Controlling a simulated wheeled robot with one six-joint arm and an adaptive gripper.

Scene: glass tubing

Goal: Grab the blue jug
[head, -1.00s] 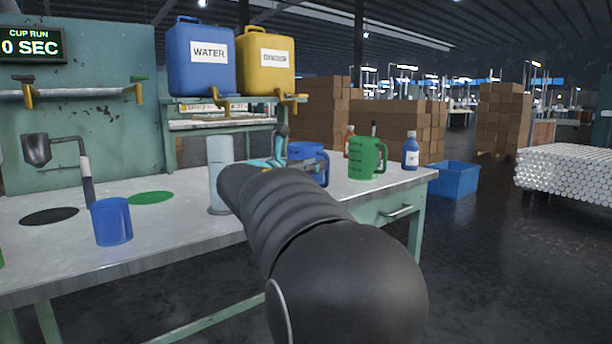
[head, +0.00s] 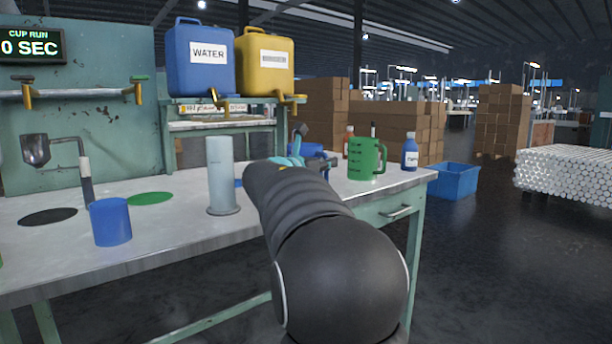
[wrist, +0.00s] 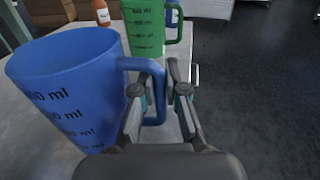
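The blue jug (wrist: 65,85) fills the left of the wrist view, with dark ml marks on its side and its handle facing my gripper. In the head view the blue jug (head: 312,149) is mostly hidden behind my arm and gripper. My gripper (wrist: 162,82) is open, with its two fingers on either side of the jug's handle (wrist: 160,108). A gap shows between the handle and the right finger; contact with the left finger is hard to tell. In the head view my gripper (head: 299,152) shows in part over the jug.
A green jug (head: 366,158) stands just beyond, with a blue bottle (head: 410,152) and an orange-red bottle (wrist: 102,14) near it. A clear cylinder (head: 221,175) and a blue cup (head: 111,222) stand to the left. A blue crate (head: 456,180) is on the floor past the table's end.

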